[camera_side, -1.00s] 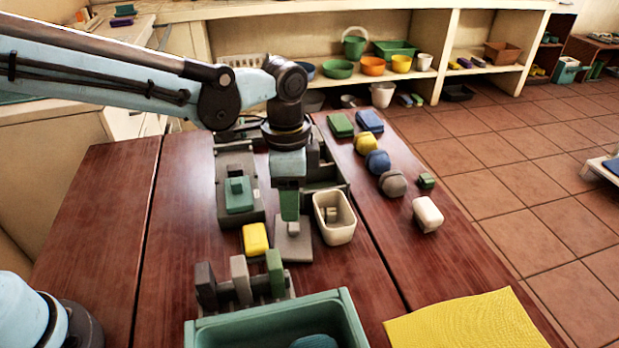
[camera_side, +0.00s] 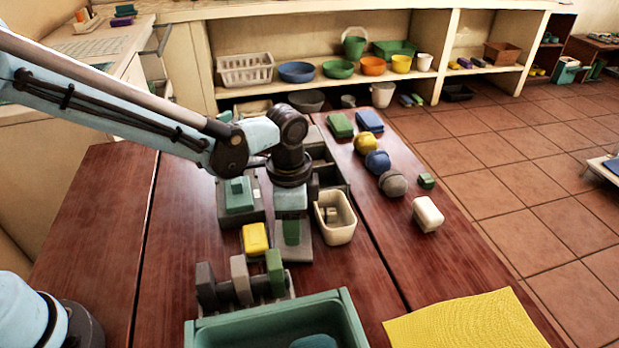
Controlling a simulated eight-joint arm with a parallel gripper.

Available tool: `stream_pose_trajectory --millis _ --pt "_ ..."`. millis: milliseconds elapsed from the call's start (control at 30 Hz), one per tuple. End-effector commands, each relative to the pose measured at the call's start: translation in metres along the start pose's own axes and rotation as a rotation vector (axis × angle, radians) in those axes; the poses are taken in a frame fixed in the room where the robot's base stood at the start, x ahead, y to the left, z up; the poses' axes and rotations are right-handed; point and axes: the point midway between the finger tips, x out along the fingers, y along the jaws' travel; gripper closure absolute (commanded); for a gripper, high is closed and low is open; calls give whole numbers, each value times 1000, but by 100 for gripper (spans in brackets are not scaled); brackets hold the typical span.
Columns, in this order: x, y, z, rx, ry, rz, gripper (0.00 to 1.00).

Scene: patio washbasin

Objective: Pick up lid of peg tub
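A cream tub (camera_side: 340,232) stands open on the table with small pieces inside. Left of it lies a flat grey square plate (camera_side: 297,254), which looks like the lid; its knob is now hidden. My gripper (camera_side: 291,238) points down over the plate, its green fingertip at the knob's place. Only one finger shows clearly, so I cannot tell whether it is shut on the knob. The plate appears to lie on the table.
A yellow block (camera_side: 255,238) sits close left of the plate. Upright blocks on a rack (camera_side: 240,280) and a green bin (camera_side: 275,322) are nearer the camera. A grey base with a teal block (camera_side: 239,196) is behind left. Bare table lies at left.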

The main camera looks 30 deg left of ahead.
Motion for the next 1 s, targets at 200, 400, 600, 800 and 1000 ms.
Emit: stream_pose_trajectory --millis 200,400,600,800,1000 --pt "0 0 0 0 0 0 87" --pt "0 0 0 0 0 0 100" --pt "-1 0 0 0 0 0 100" --pt "-13 0 0 0 0 0 100" --pt "-38 0 0 0 0 0 100"
